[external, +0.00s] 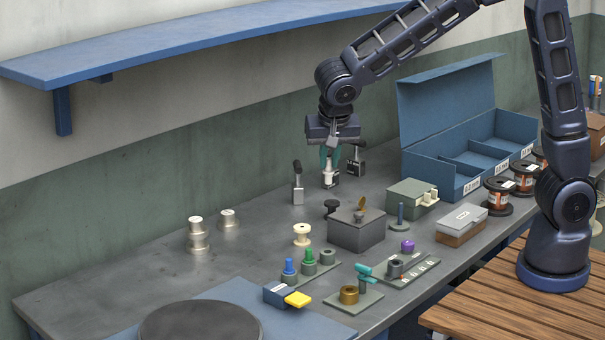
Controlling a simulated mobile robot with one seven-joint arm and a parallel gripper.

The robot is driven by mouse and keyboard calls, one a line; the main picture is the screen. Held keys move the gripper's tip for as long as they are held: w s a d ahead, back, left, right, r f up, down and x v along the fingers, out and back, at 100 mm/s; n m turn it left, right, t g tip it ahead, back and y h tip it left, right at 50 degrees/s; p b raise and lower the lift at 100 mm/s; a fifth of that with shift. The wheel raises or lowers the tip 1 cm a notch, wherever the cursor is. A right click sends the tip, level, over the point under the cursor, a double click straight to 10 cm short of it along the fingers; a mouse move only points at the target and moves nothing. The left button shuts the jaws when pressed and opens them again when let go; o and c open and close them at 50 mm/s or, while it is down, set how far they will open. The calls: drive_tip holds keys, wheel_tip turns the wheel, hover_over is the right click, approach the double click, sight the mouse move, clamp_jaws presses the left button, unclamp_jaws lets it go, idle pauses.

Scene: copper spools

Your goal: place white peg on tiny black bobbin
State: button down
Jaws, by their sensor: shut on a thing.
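My gripper (329,158) points down over the back of the bench, its teal fingers shut on a small white peg (328,174). The peg is upright. A small metal block shows right behind or under its lower end, and I cannot tell whether they touch. A tiny black bobbin (332,205) stands on the bench nearer the camera, just behind the left corner of a grey box (357,231). The box hides part of its base. The gripper is above and beyond the bobbin, apart from it.
Toggle clamps (297,186) stand on both sides of the gripper. A cream spool (302,234) is left of the grey box. An open blue case (466,150), copper spools (498,196) and a grey-green box (411,198) are at right. The bench's left part is mostly clear.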

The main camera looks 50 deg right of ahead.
drive_tip(key=w+d+r, duration=0.2)
drive_tip(key=w+d, duration=0.5)
hover_over(332, 203)
drive_tip(key=shift+t, duration=0.3)
wheel_tip(332, 203, down, 17)
drive_tip(key=shift+f, duration=0.2)
drive_tip(key=shift+f, duration=0.1)
drive_tip(key=c, duration=1.5)
unclamp_jaws()
drive_tip(key=shift+o, duration=0.2)
